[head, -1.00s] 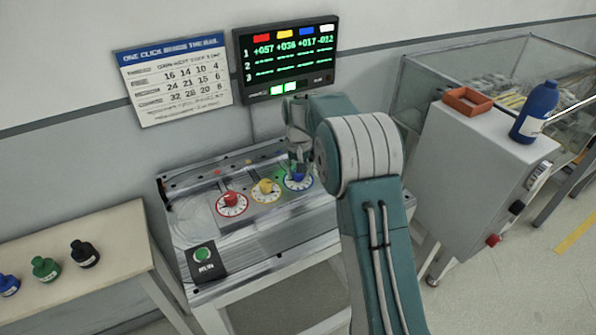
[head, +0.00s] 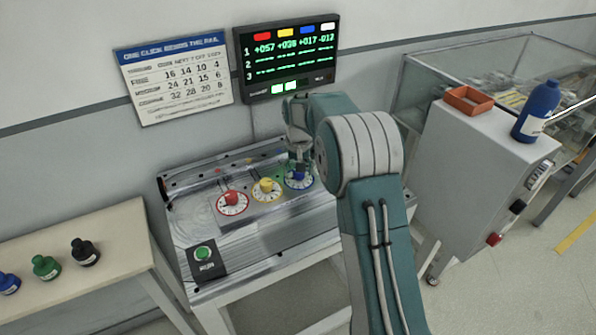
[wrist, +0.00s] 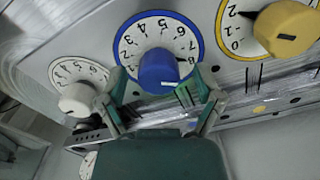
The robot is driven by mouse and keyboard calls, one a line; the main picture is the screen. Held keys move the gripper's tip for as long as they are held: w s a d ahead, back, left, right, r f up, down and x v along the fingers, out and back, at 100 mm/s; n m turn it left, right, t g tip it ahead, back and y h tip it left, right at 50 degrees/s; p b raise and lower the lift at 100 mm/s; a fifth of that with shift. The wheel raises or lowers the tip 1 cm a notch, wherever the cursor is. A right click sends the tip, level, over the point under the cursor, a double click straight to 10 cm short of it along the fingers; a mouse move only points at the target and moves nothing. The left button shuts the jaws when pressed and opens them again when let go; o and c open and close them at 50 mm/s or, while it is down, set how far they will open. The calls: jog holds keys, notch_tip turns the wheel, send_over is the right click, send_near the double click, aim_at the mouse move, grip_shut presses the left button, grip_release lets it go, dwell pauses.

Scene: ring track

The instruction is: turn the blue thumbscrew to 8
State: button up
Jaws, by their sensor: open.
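The blue thumbscrew (wrist: 158,70) sits on a white, blue-rimmed dial (wrist: 128,57) in the wrist view. A white mark shows on the knob's lower right side; I cannot tell which numeral it is set to. My gripper (wrist: 160,82) is open, with one green finger on each side of the blue knob. I cannot tell whether either finger touches it. In the head view the blue thumbscrew (head: 298,176) is at the right end of the row on the metal bench, with my gripper (head: 300,163) just above it, partly hiding its dial.
A yellow knob (head: 266,186) and a red knob (head: 231,197) stand left of the blue one. The wrist view shows a white knob (wrist: 76,99). A green button (head: 204,254) is on the bench front. The monitor (head: 288,58) reads +057, +038, +017, -012 in its top row.

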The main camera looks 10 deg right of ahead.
notch_tip(320, 180, up, 12)
dwell(0.4)
jog(key=shift+f, duration=0.1)
jog(key=s+r+t, duration=0.2)
jog(key=s+r, duration=0.3)
jog(key=s, duration=0.5)
jog(key=s+r+t, duration=0.1)
jog(key=s+r, duration=0.5)
jog(key=s, duration=0.3)
jog(key=s+f+t, duration=0.1)
jog(key=s+f, duration=0.1)
jog(key=s, duration=0.7)
jog(key=s+f+n+t, duration=0.1)
jog(key=s+f, duration=0.2)
jog(key=s, duration=0.6)
jog(key=shift+f+t, duration=0.3)
jog(key=shift+f, duration=0.05)
